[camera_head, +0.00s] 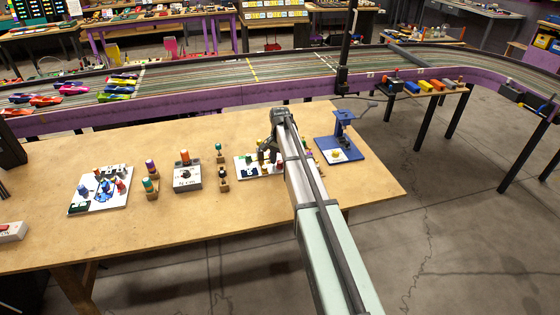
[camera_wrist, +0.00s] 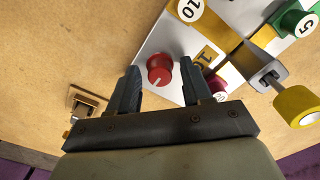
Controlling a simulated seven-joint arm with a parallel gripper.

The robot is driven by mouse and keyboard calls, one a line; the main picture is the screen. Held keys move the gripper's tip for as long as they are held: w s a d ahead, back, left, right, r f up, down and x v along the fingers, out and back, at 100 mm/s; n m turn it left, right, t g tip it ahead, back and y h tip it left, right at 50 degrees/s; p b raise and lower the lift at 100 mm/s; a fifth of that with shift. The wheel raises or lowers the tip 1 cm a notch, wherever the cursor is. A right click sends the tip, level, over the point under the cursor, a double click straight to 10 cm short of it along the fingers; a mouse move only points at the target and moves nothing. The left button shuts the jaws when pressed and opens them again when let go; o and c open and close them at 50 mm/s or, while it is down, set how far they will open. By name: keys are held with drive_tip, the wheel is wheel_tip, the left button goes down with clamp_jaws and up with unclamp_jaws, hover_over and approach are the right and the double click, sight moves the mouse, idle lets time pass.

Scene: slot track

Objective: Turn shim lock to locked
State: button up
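My gripper (camera_wrist: 160,76) is open in the wrist view, with its two dark fingers apart. A red round knob (camera_wrist: 159,68) with a white pointer line shows between the fingertips; I see no finger touching it, and cannot tell the height gap. The pointer line aims down and to the left. The knob sits on a white panel (camera_wrist: 157,42). No readable label marks it as the shim lock. In the head view my gripper (camera_head: 268,148) is over the white panel (camera_head: 243,168), hiding much of it, and the knob cannot be made out there.
Beside the knob are a yellow-and-white 10 marker (camera_wrist: 188,9), a green 5 knob (camera_wrist: 295,20), a yellow-ended lever (camera_wrist: 296,105) and a maroon knob (camera_wrist: 217,86). A blue device (camera_head: 343,125) stands right of the arm. Bare tabletop (camera_head: 200,240) lies in front.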

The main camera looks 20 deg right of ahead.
sight(280, 161)
wheel_tip(280, 161, up, 14)
idle(0.9)
